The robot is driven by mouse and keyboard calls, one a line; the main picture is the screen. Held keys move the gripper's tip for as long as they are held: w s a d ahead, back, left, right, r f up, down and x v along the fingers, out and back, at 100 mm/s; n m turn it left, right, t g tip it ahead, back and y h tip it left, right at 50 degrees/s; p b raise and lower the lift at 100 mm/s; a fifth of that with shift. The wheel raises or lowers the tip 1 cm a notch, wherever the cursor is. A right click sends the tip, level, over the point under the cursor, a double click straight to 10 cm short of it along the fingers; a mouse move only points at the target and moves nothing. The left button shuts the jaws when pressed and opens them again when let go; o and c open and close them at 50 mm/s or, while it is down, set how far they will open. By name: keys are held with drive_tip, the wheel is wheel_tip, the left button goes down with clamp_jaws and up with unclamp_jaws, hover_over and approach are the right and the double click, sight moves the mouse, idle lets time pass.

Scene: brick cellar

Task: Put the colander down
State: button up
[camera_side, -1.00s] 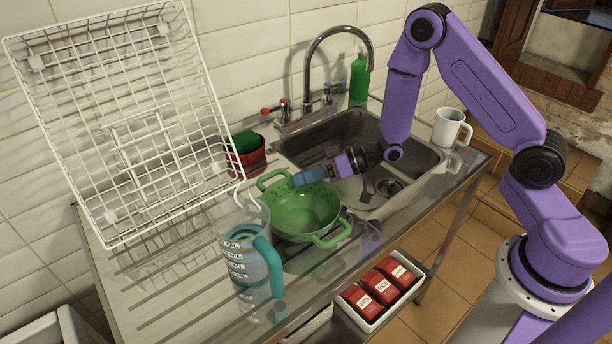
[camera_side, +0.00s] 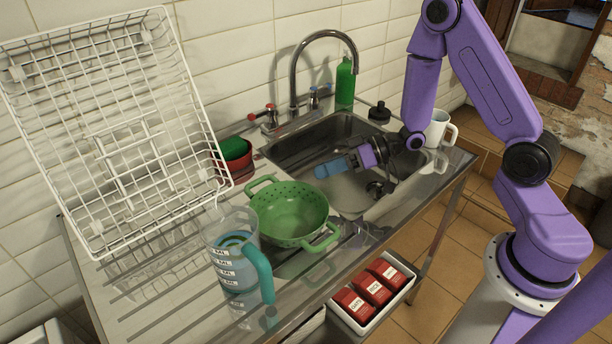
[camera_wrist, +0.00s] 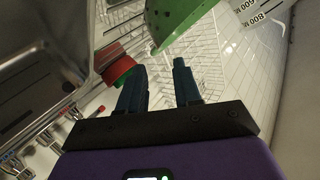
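The green colander (camera_side: 290,213) stands upright on the steel draining board, left of the sink, with its two handles at back left and front right. In the wrist view, part of the colander (camera_wrist: 178,18) shows at the top, beyond the fingertips. My gripper (camera_side: 322,170) is over the sink, to the right of the colander and apart from it. In the wrist view, my gripper (camera_wrist: 158,76) has its two blue fingers spread with nothing between them.
A measuring jug (camera_side: 236,255) with blue liquid stands close to the colander's front left. A white wire rack (camera_side: 110,150) leans on the wall. A red pot (camera_side: 238,165) with a green sponge is behind. The sink (camera_side: 345,135), tap (camera_side: 294,80) and white mug (camera_side: 438,128) are to the right.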

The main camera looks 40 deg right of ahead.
drive_tip(key=s+r+n+g+h, duration=0.3)
drive_tip(key=s+r+n+h, duration=0.1)
drive_tip(key=s+h, duration=0.4)
drive_tip(key=shift+s+a+r+n, duration=0.4)
drive_tip(key=shift+s+n, duration=0.2)
drive_tip(key=shift+s, duration=0.3)
drive_tip(key=s+d+r+n+g+h, duration=0.1)
drive_tip(key=s, duration=0.4)
drive_tip(key=s+r+n+g+h, duration=0.1)
drive_tip(key=s+r+g, duration=0.1)
drive_tip(key=s, duration=0.4)
drive_tip(key=s+d+r+n+g+h, duration=0.1)
drive_tip(key=s+r, duration=0.1)
drive_tip(key=s, duration=0.4)
drive_tip(key=shift+s+d+g, duration=0.1)
drive_tip(key=shift+d+g, duration=0.2)
drive_tip(key=shift+d, duration=0.05)
drive_tip(key=shift+c, duration=0.9)
